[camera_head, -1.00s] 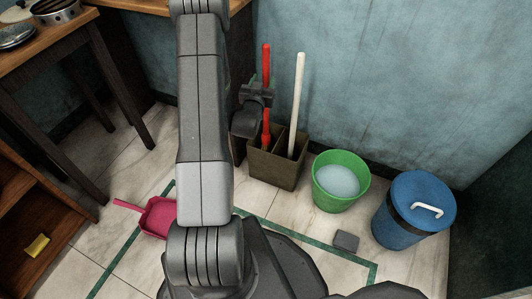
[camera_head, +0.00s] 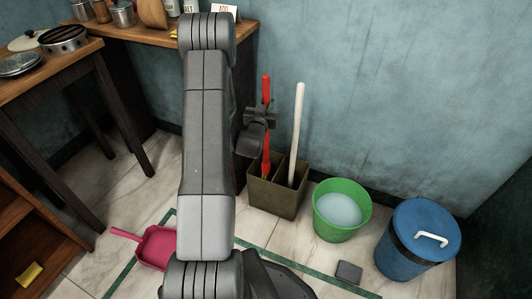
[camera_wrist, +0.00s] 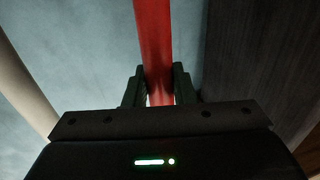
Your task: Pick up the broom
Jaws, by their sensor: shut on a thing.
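The broom's red handle (camera_head: 266,88) stands nearly upright in the left compartment of a brown two-part box (camera_head: 276,201) against the wall. Its lower end is hidden inside the box. My gripper (camera_head: 264,116) is shut on the handle, below its top end. In the wrist view, the red handle (camera_wrist: 154,40) runs between the two dark fingers of my gripper (camera_wrist: 160,88), which press on it from both sides. A white pole (camera_head: 297,130) stands in the right compartment, apart from my gripper.
A green bucket (camera_head: 342,226) of pale liquid and a blue lidded bin (camera_head: 416,240) stand to the right. A grey block (camera_head: 349,272) and a pink dustpan (camera_head: 157,247) lie on the floor. A wooden counter (camera_head: 150,36) is behind my arm. Wall space above the box is clear.

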